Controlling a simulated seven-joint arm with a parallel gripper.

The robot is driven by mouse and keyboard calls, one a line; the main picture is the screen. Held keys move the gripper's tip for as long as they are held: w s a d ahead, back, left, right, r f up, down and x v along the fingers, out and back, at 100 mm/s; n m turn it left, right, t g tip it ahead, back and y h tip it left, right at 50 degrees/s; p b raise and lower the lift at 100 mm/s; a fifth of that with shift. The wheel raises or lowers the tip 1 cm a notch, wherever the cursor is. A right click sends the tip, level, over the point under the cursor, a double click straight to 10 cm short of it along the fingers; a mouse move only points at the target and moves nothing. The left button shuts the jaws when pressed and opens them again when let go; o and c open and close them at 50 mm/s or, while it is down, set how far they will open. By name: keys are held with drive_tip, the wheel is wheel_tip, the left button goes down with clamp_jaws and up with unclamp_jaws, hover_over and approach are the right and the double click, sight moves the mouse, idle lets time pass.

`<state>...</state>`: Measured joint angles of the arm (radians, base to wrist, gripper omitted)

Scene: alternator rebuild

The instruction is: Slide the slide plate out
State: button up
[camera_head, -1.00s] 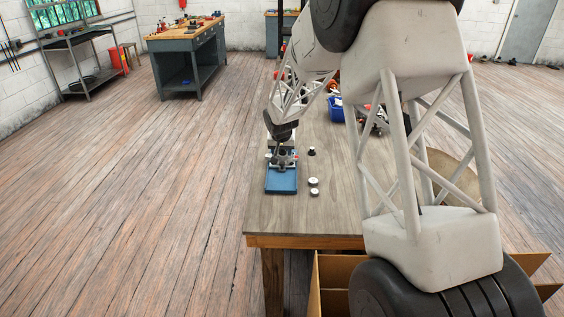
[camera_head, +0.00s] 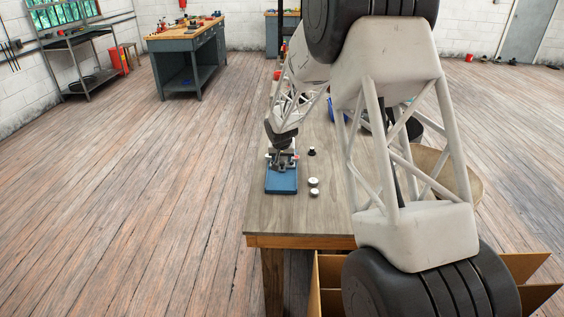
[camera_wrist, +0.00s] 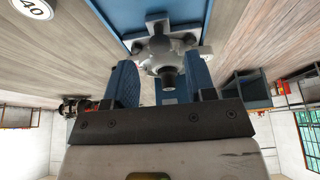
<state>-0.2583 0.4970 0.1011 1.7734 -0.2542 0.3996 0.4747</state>
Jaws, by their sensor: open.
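The blue-based fixture (camera_head: 282,184) stands on the near left part of the wooden table in the head view. Grey metal parts are mounted on it; I cannot tell for sure which part is the slide plate. The blue base also shows at the top of the wrist view (camera_wrist: 198,12), with a grey metal part with knobs and a dark round end (camera_wrist: 165,50). My gripper (camera_wrist: 164,78) is open, with its blue fingers on either side of this grey part and a gap visible. In the head view my gripper is over the fixture, its fingertips too small to make out.
A disc marked 40 (camera_wrist: 35,8) shows in the wrist view. The near tabletop (camera_head: 290,219) is mostly clear. An open cardboard box (camera_head: 331,277) stands at the front.

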sight(282, 163)
drive_tip(key=shift+x, duration=1.5)
clamp_jaws()
